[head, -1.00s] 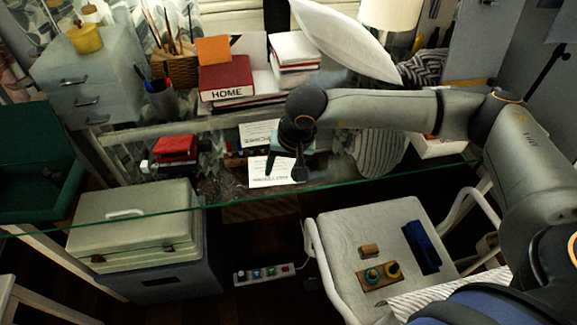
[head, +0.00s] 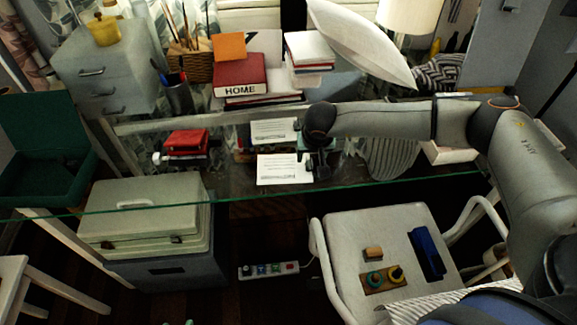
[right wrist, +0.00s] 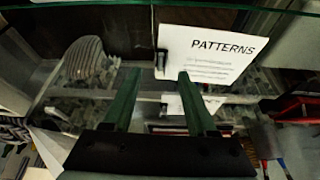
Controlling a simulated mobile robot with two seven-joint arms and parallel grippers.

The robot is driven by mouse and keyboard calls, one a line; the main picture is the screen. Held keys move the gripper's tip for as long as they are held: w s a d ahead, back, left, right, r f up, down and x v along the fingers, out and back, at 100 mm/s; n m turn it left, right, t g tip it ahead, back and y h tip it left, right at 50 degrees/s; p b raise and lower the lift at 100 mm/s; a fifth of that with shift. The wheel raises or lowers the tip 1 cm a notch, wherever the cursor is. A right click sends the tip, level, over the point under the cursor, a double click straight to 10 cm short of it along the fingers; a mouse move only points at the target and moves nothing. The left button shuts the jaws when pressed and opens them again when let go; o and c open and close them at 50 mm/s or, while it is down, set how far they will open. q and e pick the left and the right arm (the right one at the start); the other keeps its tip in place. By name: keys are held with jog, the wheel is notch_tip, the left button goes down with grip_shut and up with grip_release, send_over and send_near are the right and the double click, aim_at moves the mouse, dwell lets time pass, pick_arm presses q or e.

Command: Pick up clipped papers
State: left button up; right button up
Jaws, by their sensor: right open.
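The clipped papers (head: 284,170) lie as a white printed stack near the front edge of the glass desk. In the right wrist view their top sheet (right wrist: 205,58) reads "PATTERNS", and a black clip (right wrist: 161,59) sits on one edge. My right gripper (head: 317,171) is low at the right edge of the papers, on the clip side. In the right wrist view its green fingers (right wrist: 157,77) are open and empty, with the clip ahead of the gap between them. I cannot tell whether the fingers touch the papers. My left gripper is not in view.
A second white paper (head: 274,131) lies just behind the clipped papers. A red item (head: 186,142) is to the left, and a striped grey object (head: 392,155) to the right. Books (head: 239,80) and a white lamp (head: 413,15) stand behind. The glass edge (head: 240,198) runs along the front.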

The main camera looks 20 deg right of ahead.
aim_at(309, 163)
jog(key=x, duration=0.3)
jog(key=shift+f, duration=0.1)
grip_shut()
dwell(0.4)
